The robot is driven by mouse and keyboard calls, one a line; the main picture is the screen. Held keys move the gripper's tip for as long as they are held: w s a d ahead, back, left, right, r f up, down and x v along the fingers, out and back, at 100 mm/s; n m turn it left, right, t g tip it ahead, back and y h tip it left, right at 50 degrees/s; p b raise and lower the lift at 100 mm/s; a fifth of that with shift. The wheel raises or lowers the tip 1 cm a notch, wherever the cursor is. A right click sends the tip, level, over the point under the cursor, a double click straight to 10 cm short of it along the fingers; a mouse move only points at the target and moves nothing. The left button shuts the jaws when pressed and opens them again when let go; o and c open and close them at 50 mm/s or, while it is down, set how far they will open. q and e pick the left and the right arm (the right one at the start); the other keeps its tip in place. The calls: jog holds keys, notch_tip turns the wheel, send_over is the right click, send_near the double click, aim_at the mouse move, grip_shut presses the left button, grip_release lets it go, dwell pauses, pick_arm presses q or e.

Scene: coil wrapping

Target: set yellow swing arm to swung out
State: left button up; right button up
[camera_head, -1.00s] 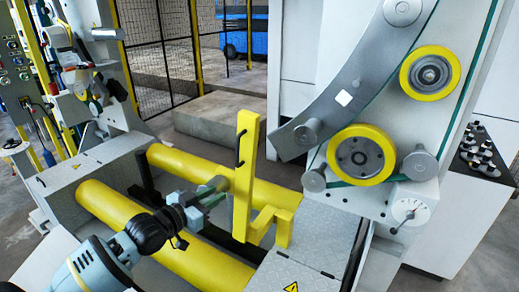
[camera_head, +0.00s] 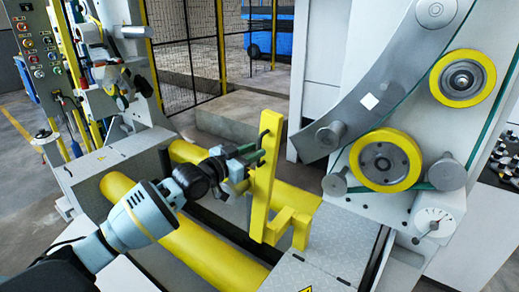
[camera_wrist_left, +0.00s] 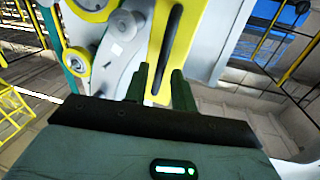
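The yellow swing arm (camera_head: 264,190) stands upright beside the yellow rollers, with a black handle (camera_head: 263,138) on its upper left side. My left gripper (camera_head: 258,158) comes in from the left, its green fingers close to the swing arm at about the handle's lower end. In the left wrist view my two green fingers (camera_wrist_left: 161,88) are spread apart with nothing clamped between them. The swing arm (camera_wrist_left: 153,70) and its dark handle (camera_wrist_left: 172,50) lie straight ahead, in line with the gap. Whether a finger touches the arm cannot be told. My right gripper is not in view.
Yellow rollers (camera_head: 205,250) run below my left arm. A grey machine with a curved plate (camera_head: 385,85) and yellow wheels (camera_head: 384,160) stands to the right. A control panel (camera_head: 42,50) is at the left. A black mesh fence (camera_head: 185,50) stands behind.

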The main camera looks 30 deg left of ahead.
pick_arm(q)
jog(key=shift+x, duration=1.4)
grip_shut()
